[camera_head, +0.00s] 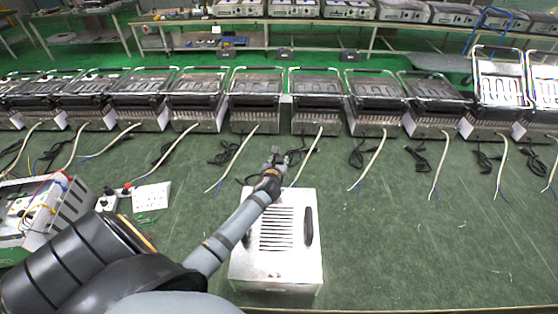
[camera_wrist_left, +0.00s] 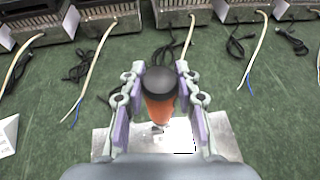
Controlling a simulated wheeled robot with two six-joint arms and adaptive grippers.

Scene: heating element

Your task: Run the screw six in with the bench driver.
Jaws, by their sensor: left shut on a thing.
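My left gripper (camera_head: 276,158) is above the far edge of a silver metal box (camera_head: 307,265) with a slotted top and dark handles. In the left wrist view, the left gripper (camera_wrist_left: 160,92) has its two fingers on either side of the bench driver (camera_wrist_left: 158,108), which has an orange body and a black round end. It is shut on the driver. The driver's tip is hidden below its body, over or near the box (camera_wrist_left: 102,141). I cannot make out screw six or any other screw. My right gripper is not in view.
A row of grill-like appliances (camera_head: 257,100) stands along the back of the green bench (camera_head: 400,245), with pale cables and black cords in front. An open wired unit (camera_head: 62,205) and a white socket block (camera_head: 151,197) lie at the left. The bench right of the box is clear.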

